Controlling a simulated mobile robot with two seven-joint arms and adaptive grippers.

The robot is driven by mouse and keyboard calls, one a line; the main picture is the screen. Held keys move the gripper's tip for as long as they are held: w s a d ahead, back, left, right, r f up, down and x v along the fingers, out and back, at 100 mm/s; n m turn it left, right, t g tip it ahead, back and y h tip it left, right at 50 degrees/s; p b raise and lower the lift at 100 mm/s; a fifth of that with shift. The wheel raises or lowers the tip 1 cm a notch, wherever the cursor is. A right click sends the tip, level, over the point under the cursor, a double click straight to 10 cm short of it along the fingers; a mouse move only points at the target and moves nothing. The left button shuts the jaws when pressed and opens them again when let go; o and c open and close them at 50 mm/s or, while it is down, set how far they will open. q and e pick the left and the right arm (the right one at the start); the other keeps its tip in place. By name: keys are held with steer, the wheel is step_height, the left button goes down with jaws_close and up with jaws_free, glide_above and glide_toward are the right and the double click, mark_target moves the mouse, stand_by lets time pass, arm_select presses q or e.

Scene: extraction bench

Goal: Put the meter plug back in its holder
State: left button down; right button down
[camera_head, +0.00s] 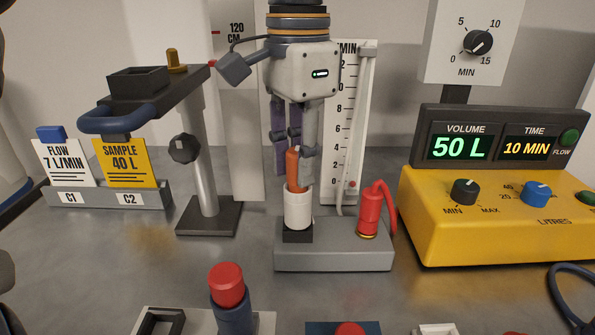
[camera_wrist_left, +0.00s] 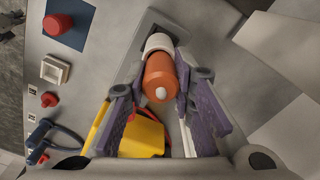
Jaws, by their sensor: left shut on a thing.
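My left gripper (camera_head: 295,152) points down from above and is shut on an orange plug (camera_head: 292,170). The plug stands upright, its lower end in or right at the mouth of a white cup-shaped holder (camera_head: 298,212); I cannot tell how deep it sits. The holder stands on a dark block on the grey meter base (camera_head: 335,258). In the left wrist view the orange plug (camera_wrist_left: 161,78) lies between the purple finger pads, with the white rim (camera_wrist_left: 158,43) just beyond it. My right gripper is not in view.
A red cylinder with a hose (camera_head: 370,212) stands at the base's right, before the upright scale (camera_head: 345,120). A yellow console (camera_head: 480,225) is to the right. A dark stand (camera_head: 208,215) and two cards in a rack (camera_head: 95,198) are left. Red-topped parts (camera_head: 227,285) are in front.

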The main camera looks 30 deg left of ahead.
arm_select(q)
steer(key=shift+r, duration=2.25)
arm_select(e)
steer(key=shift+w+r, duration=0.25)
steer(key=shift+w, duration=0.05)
